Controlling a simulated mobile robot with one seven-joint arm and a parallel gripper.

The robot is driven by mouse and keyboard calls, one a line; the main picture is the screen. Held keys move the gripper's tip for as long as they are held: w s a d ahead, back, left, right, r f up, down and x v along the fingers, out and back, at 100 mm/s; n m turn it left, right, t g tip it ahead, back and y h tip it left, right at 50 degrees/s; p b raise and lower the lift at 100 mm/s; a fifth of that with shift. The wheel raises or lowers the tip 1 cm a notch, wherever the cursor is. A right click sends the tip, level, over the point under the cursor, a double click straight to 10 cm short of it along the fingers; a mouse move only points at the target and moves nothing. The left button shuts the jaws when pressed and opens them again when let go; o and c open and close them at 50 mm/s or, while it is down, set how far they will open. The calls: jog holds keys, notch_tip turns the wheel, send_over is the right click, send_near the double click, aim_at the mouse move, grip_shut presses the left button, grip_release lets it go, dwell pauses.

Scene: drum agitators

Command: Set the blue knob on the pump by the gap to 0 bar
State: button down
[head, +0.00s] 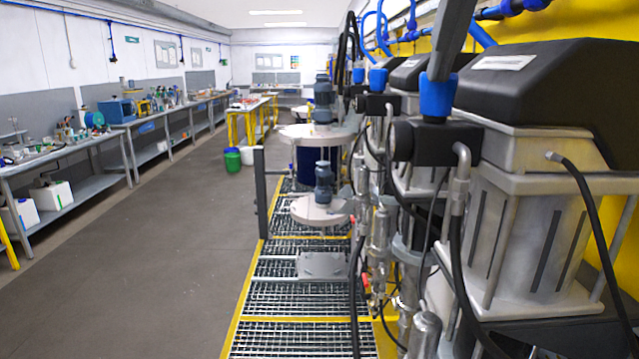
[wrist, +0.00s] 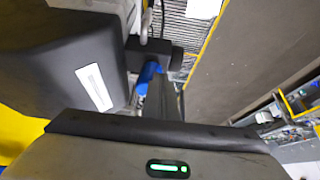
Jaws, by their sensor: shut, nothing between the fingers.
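A row of pumps stands along the right in the head view, each with a blue knob on a black block. The nearest blue knob (head: 436,97) is on the large grey and black pump (head: 520,200); it also shows in the wrist view (wrist: 147,73). Farther blue knobs (head: 378,79) (head: 358,75) sit on the pumps behind. My gripper (head: 440,72) comes down from above, shut and empty, its tips at the top of the nearest knob. In the wrist view my gripper (wrist: 158,85) overlaps that knob; I cannot tell whether they touch. The knob's scale is not readable.
The black pump cover (head: 560,90) rises close right of my gripper. Hoses (head: 590,210) hang around the pumps. Agitators (head: 322,205) stand over the yellow-edged grating (head: 290,300), left of the pumps. The grey floor (head: 180,250) is clear; workbenches (head: 90,140) line the left wall.

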jog(key=shift+d, duration=0.25)
jog(key=shift+d+p, duration=0.65)
jog(key=shift+p, duration=0.15)
jog(key=shift+d+p, duration=0.3)
jog(key=shift+d, duration=0.05)
jog(key=shift+d+p, duration=0.3)
jog(key=shift+d, duration=0.05)
jog(key=shift+s+d, duration=0.1)
notch_tip(320, 180, up, 6)
jog(key=shift+s+f, duration=0.1)
jog(key=shift+s, duration=0.05)
dwell(0.5)
